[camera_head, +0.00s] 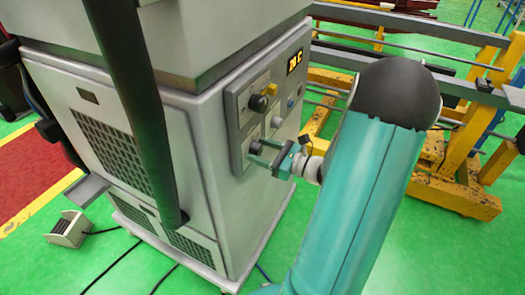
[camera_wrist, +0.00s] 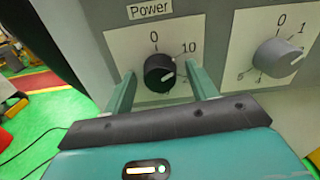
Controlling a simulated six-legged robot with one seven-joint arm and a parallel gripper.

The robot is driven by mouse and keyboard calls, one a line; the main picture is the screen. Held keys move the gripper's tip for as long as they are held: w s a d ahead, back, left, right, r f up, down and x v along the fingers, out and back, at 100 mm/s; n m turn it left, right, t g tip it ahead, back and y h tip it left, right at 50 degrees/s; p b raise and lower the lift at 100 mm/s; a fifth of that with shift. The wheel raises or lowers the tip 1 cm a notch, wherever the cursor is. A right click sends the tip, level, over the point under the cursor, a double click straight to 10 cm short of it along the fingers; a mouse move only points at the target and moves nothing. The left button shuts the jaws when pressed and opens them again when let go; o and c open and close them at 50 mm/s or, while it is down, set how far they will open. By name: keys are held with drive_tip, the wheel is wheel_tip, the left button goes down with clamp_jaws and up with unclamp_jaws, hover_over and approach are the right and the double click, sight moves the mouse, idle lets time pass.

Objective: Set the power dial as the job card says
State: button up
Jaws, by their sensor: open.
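The black power dial (camera_wrist: 159,73) sits on a pale plate below a label reading "Power" (camera_wrist: 149,9). A 0 is printed above it and a 10 to its upper right. A white mark on the dial points to the upper right, toward the 10. My gripper (camera_wrist: 160,88) is open, with one teal finger on each side of the dial. I cannot tell whether either finger touches it. In the head view my gripper (camera_head: 262,154) is at the cabinet's lower control plate, around a dark knob (camera_head: 254,147). No job card can be made out.
A grey dial (camera_wrist: 278,55) is right of the power dial. In the head view, a larger black knob (camera_head: 258,103) and a lit display (camera_head: 294,62) sit higher on the grey cabinet (camera_head: 195,135). Yellow racks (camera_head: 455,150) stand at right. A foot pedal (camera_head: 69,229) and cables lie on the green floor.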

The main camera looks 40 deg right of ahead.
drive_tip(key=c, duration=1)
drive_tip(key=shift+m, duration=0.4)
drive_tip(key=m, duration=1.1)
drive_tip(key=o, duration=1)
